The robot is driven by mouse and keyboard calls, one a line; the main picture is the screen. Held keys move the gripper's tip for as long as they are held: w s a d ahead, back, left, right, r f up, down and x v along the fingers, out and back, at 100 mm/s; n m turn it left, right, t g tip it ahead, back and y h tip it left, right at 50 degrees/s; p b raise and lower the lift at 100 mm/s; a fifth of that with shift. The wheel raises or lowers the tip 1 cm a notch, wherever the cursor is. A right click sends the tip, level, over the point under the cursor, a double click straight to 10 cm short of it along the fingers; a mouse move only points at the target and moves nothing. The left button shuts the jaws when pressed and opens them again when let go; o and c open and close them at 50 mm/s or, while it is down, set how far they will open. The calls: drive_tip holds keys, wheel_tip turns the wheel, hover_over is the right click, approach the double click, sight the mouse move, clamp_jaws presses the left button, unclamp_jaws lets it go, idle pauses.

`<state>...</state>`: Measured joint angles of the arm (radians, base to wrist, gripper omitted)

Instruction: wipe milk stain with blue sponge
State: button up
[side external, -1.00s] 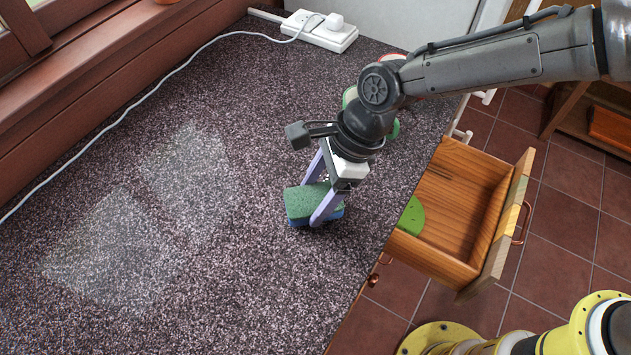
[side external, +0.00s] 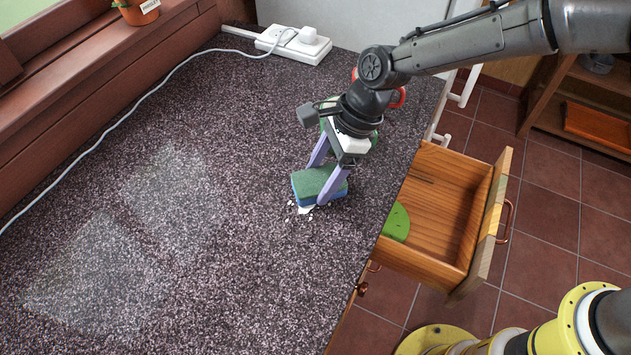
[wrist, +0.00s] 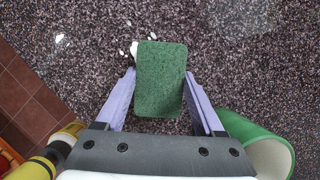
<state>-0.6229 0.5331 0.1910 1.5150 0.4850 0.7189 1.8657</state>
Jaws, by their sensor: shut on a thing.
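The sponge (side external: 318,184) has a green top and a blue underside. My gripper (side external: 322,190) is shut on it, with one pale purple finger on each side. The sponge is held flat, low at the counter; I cannot tell whether it touches. A small white milk stain (side external: 304,209) with scattered drops shows at the sponge's near edge; part of it may be hidden beneath. In the wrist view the sponge (wrist: 160,80) sits between both fingers, and white drops (wrist: 134,50) show by its upper left corner.
The speckled counter (side external: 230,250) is mostly clear to the left. A cable runs along the wall to a white power strip (side external: 285,50). An open wooden drawer (side external: 450,215) holding a green object (side external: 397,222) juts out at right. A green cylindrical object (wrist: 262,148) stands near the gripper.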

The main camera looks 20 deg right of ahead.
sight(290, 228)
drive_tip(key=s+a, duration=0.5)
drive_tip(key=s, duration=0.1)
drive_tip(key=shift+a, duration=0.4)
wheel_tip(290, 228, up, 8)
drive_tip(key=shift+w, duration=0.15)
idle(0.3)
drive_tip(key=shift+d, duration=0.1)
